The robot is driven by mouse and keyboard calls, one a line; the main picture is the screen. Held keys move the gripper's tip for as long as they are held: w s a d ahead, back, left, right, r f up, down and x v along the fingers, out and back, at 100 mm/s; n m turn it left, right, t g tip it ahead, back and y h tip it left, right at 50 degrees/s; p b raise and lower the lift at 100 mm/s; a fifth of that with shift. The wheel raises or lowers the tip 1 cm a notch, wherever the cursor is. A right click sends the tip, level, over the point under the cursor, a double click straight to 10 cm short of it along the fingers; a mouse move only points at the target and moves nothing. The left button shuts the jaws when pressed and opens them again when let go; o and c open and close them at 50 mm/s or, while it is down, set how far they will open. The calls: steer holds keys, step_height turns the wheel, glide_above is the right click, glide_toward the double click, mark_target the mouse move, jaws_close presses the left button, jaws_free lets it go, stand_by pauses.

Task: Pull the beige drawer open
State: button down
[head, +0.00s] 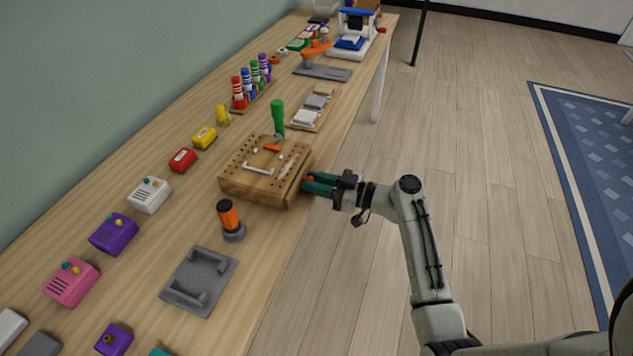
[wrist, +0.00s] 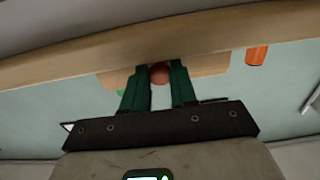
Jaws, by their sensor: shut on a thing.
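A wooden block with peg holes (head: 237,178) stands near the right edge of the workbench, with small tools on its top. My gripper (head: 310,184), with dark green fingers, reaches its right side from over the floor. In the wrist view the fingers (wrist: 160,78) are shut around a round reddish-brown knob (wrist: 160,73). The beige drawer front (wrist: 207,64) shows behind the knob and fingers, partly covered by them. From these views I cannot tell whether the drawer stands out from the block.
An orange-and-grey tool (head: 230,221) and a grey tray (head: 200,280) stand on the bench (head: 120,180) nearer me. A green-handled screwdriver (head: 278,116) stands behind the block.

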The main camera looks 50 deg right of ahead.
steer(key=b+v, duration=0.3)
steer(key=v, duration=0.9)
steer(key=shift+b, duration=0.4)
steer(key=c, duration=0.9)
jaws_free()
steer(key=v, duration=1)
steer(key=shift+s+d+r+b, duration=0.1)
steer(key=shift+s+d+b, duration=0.05)
steer(key=shift+s+b, duration=0.2)
